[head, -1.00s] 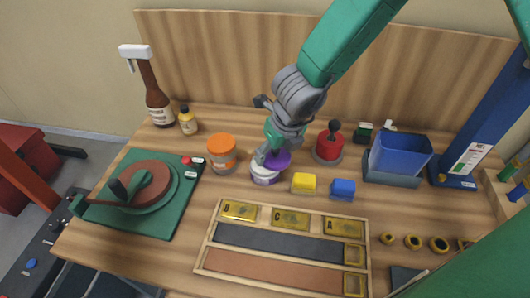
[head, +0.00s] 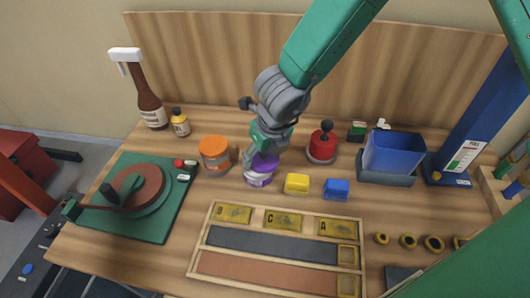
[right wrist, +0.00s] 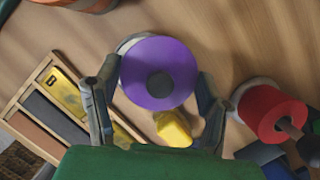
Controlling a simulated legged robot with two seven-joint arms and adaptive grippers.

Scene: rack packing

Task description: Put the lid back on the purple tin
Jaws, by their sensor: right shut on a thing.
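The purple lid (head: 265,162) is a round disc with a dark round centre, seen from above in the right wrist view (right wrist: 170,55). My right gripper (head: 256,156) is shut on it, with a finger on each side of the lid (right wrist: 158,82). The white tin with a purple label (head: 258,180) stands upright on the table under the lid. In the right wrist view the tin's pale rim (right wrist: 127,44) shows past the lid's upper left, so the two look slightly off-centre. I cannot tell whether they touch. My left gripper is not in view.
An orange-lidded jar (head: 215,155) stands close on the left. A yellow block (head: 297,184) and a blue block (head: 336,189) lie to the right, with a red tin with a black knob (head: 322,146) behind. A wooden rack (head: 203,236) lies in front.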

